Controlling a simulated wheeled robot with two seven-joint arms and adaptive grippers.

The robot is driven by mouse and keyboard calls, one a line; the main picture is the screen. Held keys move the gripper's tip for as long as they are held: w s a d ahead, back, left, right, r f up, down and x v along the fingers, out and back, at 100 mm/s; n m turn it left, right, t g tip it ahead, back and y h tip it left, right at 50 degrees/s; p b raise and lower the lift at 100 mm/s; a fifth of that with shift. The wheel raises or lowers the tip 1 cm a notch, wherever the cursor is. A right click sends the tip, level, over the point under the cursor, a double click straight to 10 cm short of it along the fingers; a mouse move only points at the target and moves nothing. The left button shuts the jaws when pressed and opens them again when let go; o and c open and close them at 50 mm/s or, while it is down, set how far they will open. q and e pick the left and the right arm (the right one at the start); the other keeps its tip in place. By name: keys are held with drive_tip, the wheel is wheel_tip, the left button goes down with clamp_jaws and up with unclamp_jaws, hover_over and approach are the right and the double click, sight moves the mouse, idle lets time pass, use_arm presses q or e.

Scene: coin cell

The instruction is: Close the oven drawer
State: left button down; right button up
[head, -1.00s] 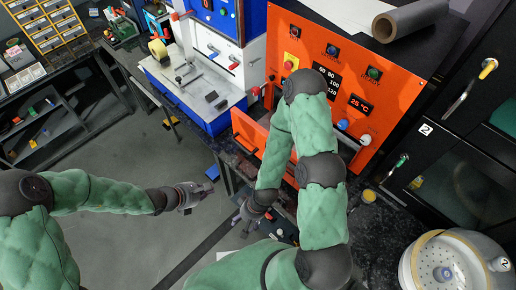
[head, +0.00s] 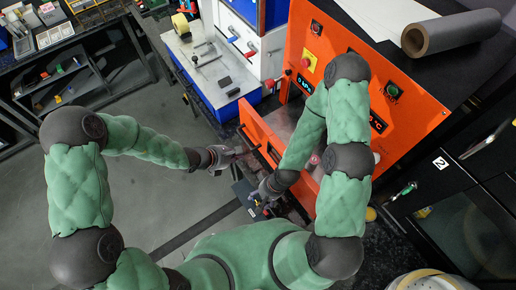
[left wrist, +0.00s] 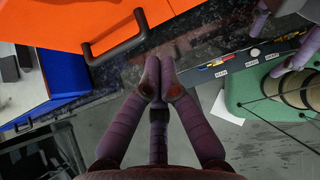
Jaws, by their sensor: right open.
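The orange oven (head: 400,135) stands at the upper right in the head view. Its orange drawer front (head: 262,130) stands out from the oven face, so the drawer is open. The left wrist view shows the orange drawer front (left wrist: 85,15) with its dark handle (left wrist: 118,42). My left gripper (head: 240,152) is just in front of the drawer. Its fingertips (left wrist: 159,76) are together, empty, beside the handle and apart from it. My right gripper (head: 260,193) is open, below the left one, near the bench edge; part of it shows in the left wrist view (left wrist: 297,58). My right arm hides part of the oven and drawer.
A blue and white machine (head: 235,70) stands left of the oven. A dark roll (head: 455,32) lies on top. Open floor (head: 150,195) is at left.

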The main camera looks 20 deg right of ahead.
sight(264, 149)
use_arm(q)
drive_tip(key=shift+w+d+f, duration=0.5)
drive_tip(key=shift+d+f, duration=0.25)
drive_tip(key=shift+d, duration=0.65)
drive_tip(key=shift+w+d+f, duration=0.55)
drive_tip(key=shift+d+f, duration=0.25)
drive_tip(key=shift+d, duration=0.65)
drive_tip(key=shift+w+d+f, duration=0.5)
drive_tip(key=shift+d+f, duration=0.25)
drive_tip(key=shift+d, duration=0.65)
use_arm(e)
drive_tip(key=shift+w+d+r, duration=0.1)
